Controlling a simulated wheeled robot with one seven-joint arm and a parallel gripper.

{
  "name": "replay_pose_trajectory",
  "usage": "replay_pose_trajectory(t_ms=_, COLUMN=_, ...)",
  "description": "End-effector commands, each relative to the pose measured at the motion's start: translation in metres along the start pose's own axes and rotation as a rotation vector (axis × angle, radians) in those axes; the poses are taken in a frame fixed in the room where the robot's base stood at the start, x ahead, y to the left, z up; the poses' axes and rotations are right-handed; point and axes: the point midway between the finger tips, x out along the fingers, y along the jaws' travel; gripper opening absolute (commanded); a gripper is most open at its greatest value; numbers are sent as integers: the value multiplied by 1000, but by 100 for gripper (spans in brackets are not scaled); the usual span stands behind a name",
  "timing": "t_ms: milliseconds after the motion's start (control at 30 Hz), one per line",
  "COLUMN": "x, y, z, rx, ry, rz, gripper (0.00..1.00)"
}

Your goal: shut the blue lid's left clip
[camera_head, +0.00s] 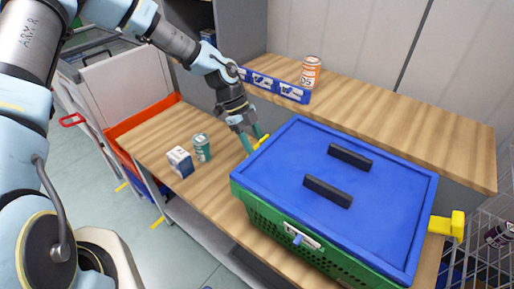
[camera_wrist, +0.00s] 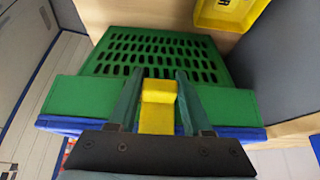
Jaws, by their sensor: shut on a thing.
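The blue lid (camera_head: 290,150) lies on the green crate (camera_head: 262,222) in the head view. It has two dark handles on top. My gripper (camera_head: 254,143) is at the lid's left edge, with its fingers on the yellow left clip (camera_head: 263,138), which is mostly hidden there. In the wrist view my gripper (camera_wrist: 158,82) has one finger on each side of the yellow left clip (camera_wrist: 157,112) and is shut on it. The clip lies against the crate's green side (camera_wrist: 75,97), across the blue lid edge (camera_wrist: 235,132). I cannot tell whether it is latched.
The yellow right clip (camera_head: 448,227) sticks out from the crate's right side. A small white and blue box (camera_head: 180,162) and a green can (camera_head: 202,147) stand left of the crate. An orange can (camera_head: 311,72) and a blue rack (camera_head: 275,87) are behind.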

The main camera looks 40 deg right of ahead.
Motion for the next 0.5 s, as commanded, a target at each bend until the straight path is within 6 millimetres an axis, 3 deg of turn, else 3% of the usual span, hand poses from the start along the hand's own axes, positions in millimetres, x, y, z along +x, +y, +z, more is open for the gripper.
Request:
replay_pose_trajectory(t_ms=33, x=1, y=1, z=0, rx=-1, ry=0, rz=3, gripper=53)
replay_pose_trajectory(t_ms=267, x=1, y=1, z=0, rx=-1, ry=0, rz=2, gripper=79)
replay_pose_trajectory(t_ms=500, x=0, y=0, z=0, rx=-1, ry=-1, rz=1, gripper=80)
